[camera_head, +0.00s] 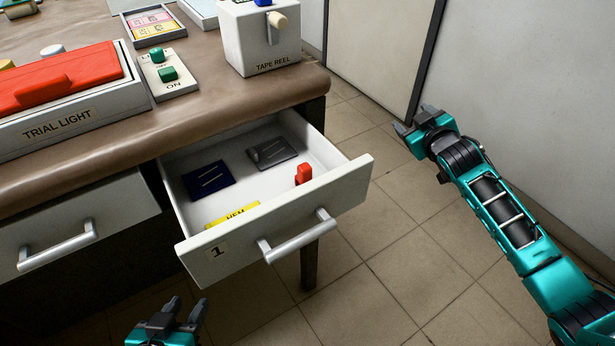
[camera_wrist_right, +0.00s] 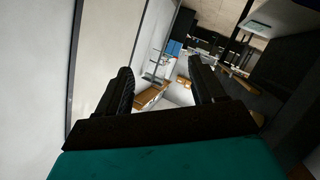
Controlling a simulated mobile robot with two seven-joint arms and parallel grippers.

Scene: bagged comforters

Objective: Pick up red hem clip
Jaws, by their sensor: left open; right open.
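The red hem clip (camera_head: 303,174) stands inside the open drawer (camera_head: 330,188) marked 1, near its right wall. My right gripper (camera_head: 418,121) is open and empty, right of the drawer and higher in the head view, in front of the pale wall. Its two dark fingers show apart in the right wrist view (camera_wrist_right: 160,85), with nothing between them up close; the clip cannot be made out there. My left gripper (camera_head: 178,313) is open and empty at the bottom of the head view, in front of and below the drawer.
The drawer also holds a dark blue packet (camera_head: 208,180), a grey packet (camera_head: 272,152) and a yellow HEM piece (camera_head: 234,214). Its bar handle (camera_head: 297,238) sticks out in front. The tabletop (camera_head: 205,105) overhangs the drawer's back. Tiled floor is clear on the right.

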